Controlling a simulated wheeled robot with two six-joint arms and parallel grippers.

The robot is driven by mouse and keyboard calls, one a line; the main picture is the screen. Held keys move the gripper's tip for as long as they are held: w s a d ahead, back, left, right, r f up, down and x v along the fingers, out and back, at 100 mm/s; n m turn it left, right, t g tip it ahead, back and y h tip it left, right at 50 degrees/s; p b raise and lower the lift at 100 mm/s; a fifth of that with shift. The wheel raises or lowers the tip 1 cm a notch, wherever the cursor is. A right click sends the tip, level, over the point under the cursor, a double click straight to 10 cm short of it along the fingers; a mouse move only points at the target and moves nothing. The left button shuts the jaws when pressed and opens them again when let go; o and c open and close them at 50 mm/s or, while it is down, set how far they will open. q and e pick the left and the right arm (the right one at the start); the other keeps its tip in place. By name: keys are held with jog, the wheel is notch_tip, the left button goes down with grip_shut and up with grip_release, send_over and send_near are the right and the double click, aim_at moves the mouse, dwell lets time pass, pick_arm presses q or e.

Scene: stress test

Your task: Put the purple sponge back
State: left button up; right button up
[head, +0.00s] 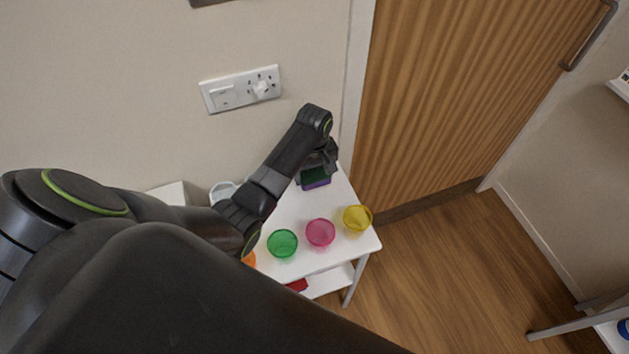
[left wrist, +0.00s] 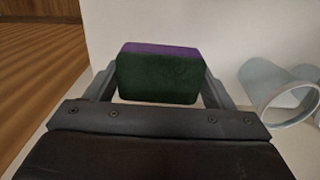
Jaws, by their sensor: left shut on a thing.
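The purple sponge (head: 315,178) has a dark green side and a purple side. In the head view it is at the back of the white table (head: 290,265), by the wall, partly hidden by my left gripper (head: 318,163). In the left wrist view the sponge (left wrist: 158,75) sits between the two fingers of my left gripper (left wrist: 158,88), which is shut on it. Its green face is toward the camera and the purple strip is on top. I cannot tell whether it touches the tabletop. My right gripper is not in view.
Green (head: 282,243), pink (head: 320,232) and yellow (head: 357,218) cups stand toward the table's front. An orange thing (head: 249,259) is partly hidden by my arm. A red thing (head: 297,285) is on the lower shelf. A wooden door (head: 455,90) is at right.

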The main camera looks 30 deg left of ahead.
aim_at(315, 181)
pick_arm(q)
notch_tip(315, 181, down, 4)
jog(key=shift+f, duration=0.2)
jog(key=o, duration=0.9)
notch_tip(315, 181, up, 12)
jog(key=shift+r, duration=0.1)
dwell(0.6)
